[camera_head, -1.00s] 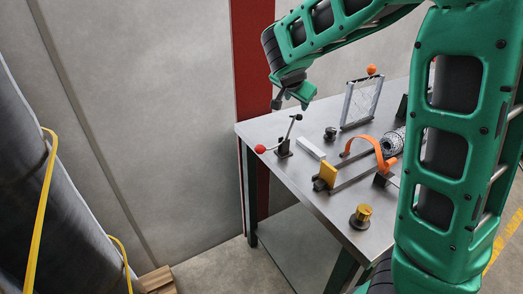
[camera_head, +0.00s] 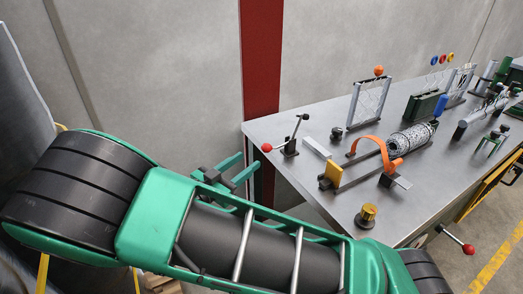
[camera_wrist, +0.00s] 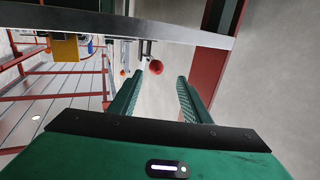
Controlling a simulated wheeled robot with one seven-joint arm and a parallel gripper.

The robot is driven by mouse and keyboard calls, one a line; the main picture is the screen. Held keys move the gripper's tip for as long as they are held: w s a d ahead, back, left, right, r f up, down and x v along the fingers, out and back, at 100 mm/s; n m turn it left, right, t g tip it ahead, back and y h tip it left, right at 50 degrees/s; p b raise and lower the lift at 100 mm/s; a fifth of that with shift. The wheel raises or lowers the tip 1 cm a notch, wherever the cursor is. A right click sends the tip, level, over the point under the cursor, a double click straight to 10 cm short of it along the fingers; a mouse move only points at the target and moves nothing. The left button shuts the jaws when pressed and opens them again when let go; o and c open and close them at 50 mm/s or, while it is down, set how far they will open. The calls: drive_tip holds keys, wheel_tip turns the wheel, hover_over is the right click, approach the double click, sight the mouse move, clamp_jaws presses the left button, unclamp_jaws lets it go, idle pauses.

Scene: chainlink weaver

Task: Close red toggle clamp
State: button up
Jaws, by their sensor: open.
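The red toggle clamp (camera_head: 290,148) stands near the left edge of the table in the head view. Its red ball (camera_head: 266,148) is on an arm pointing left at the table's edge, and a thin bar with a dark tip rises up and right from the base. My gripper (camera_head: 238,168) is open and empty, just left of and apart from the table's left edge, partly hidden by my own arm. In the wrist view, the red ball (camera_wrist: 155,67) shows beyond and between my two spread green fingers (camera_wrist: 160,77), and the rest of the clamp is hard to make out.
The table edge (camera_wrist: 120,25) crosses the top of the wrist view. A yellow block (camera_head: 333,170), orange strap (camera_head: 372,143), mesh roll (camera_head: 410,137) and brass knob (camera_head: 368,212) stand right of the clamp. A red post (camera_head: 261,60) rises behind the table's left end. Floor lies left.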

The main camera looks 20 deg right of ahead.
sight(266, 148)
drive_tip(key=x, duration=1)
drive_tip(key=shift+s+d, duration=0.1)
drive_tip(key=shift+d, duration=0.25)
clamp_jaws()
drive_tip(key=shift+r, duration=0.1)
